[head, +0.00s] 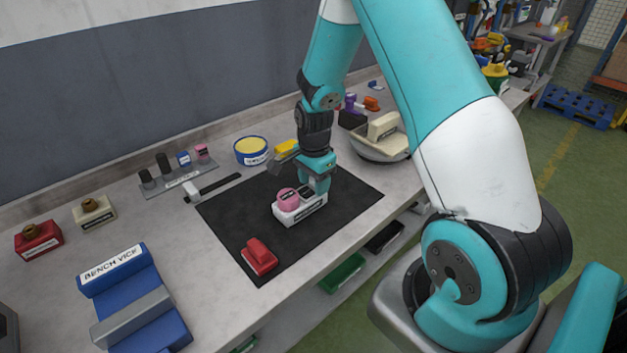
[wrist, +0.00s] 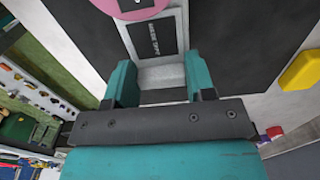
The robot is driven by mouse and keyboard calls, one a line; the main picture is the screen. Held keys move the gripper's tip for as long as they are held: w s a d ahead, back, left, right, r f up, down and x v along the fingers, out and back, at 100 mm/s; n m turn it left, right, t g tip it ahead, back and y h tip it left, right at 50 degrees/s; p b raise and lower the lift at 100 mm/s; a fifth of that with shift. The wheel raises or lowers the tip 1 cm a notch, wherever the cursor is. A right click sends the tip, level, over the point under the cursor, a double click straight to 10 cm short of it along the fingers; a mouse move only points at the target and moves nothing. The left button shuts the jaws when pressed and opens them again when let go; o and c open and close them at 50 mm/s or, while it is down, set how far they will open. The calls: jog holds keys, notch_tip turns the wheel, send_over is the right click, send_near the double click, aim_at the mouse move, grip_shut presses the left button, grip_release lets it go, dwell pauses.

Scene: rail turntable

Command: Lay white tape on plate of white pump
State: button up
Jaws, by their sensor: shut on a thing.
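The white tape (head: 300,212) is a white block with a pink disc and a dark label on top, at the black mat's middle in the head view. My gripper (head: 316,188) points down over its far right end and is shut on it. In the wrist view the tape (wrist: 160,75) lies between the two teal fingers (wrist: 153,88). I cannot tell whether it touches the mat. A cream block with a brass knob (head: 94,214) stands at the left. Another cream block (head: 383,127) sits on a round grey plate (head: 368,153) at the right. I cannot tell which is the white pump.
A red block (head: 259,257) lies on the black mat (head: 233,222). A blue bench vice (head: 135,300) and a red knobbed block (head: 38,241) stand at the left. A yellow-topped tin (head: 251,151) and a black-handled hammer (head: 212,187) are behind the mat. The mat's right corner is clear.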

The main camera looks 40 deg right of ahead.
jog(key=shift+f, duration=0.1)
jog(key=o, duration=1)
notch_tip(320, 180, up, 18)
jog(key=shift+f+b, duration=0.25)
jog(key=shift+b, duration=0.7)
jog(key=r+n, duration=0.2)
jog(key=n, duration=0.3)
send_over(300, 206)
jog(key=s+a+r+n+y, duration=0.1)
jog(key=s+a+n, duration=0.5)
jog(key=s+a+n+y, duration=0.1)
jog(key=s+a+n, duration=0.5)
jog(key=s+n, duration=0.1)
jog(key=s+a+r+n+y, duration=0.1)
jog(key=s+a+n+y, duration=0.1)
jog(key=s+a+n, duration=0.4)
jog(key=shift+s+r+n, duration=0.35)
jog(key=shift+s+n, duration=0.05)
jog(key=shift+s, duration=0.05)
